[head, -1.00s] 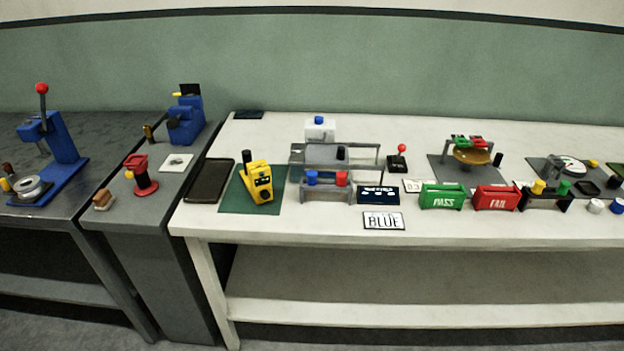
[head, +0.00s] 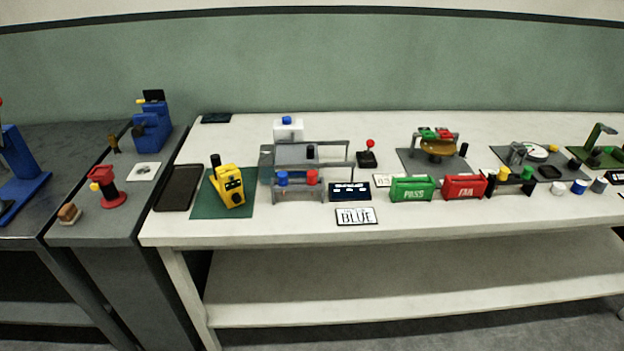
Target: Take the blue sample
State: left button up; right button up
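A small blue cylinder (head: 282,177) sits on the left of a low grey rack (head: 298,194), with a red cylinder (head: 311,177) on its right. A card reading BLUE (head: 356,216) lies at the front of the white table (head: 250,228). Other blue pieces also show: a blue cap on a white box (head: 287,126) behind the rack, and a blue cylinder (head: 578,187) at the right. I cannot tell from the picture alone which is the sample. Neither of my grippers is in view.
A yellow device (head: 230,188) stands on a green mat left of the rack. A dark display (head: 349,192), a green PASS bin (head: 413,189) and a red FAIL bin (head: 463,187) stand to the right. A grey bench (head: 93,232) with tools adjoins at left.

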aim_at(283, 181)
jog(key=i+l+u, duration=0.3)
jog(key=l, duration=0.3)
jog(key=i+l+u, duration=0.3)
jog(key=l, duration=0.4)
jog(key=i+l+u, duration=0.15)
jog(key=l, duration=0.2)
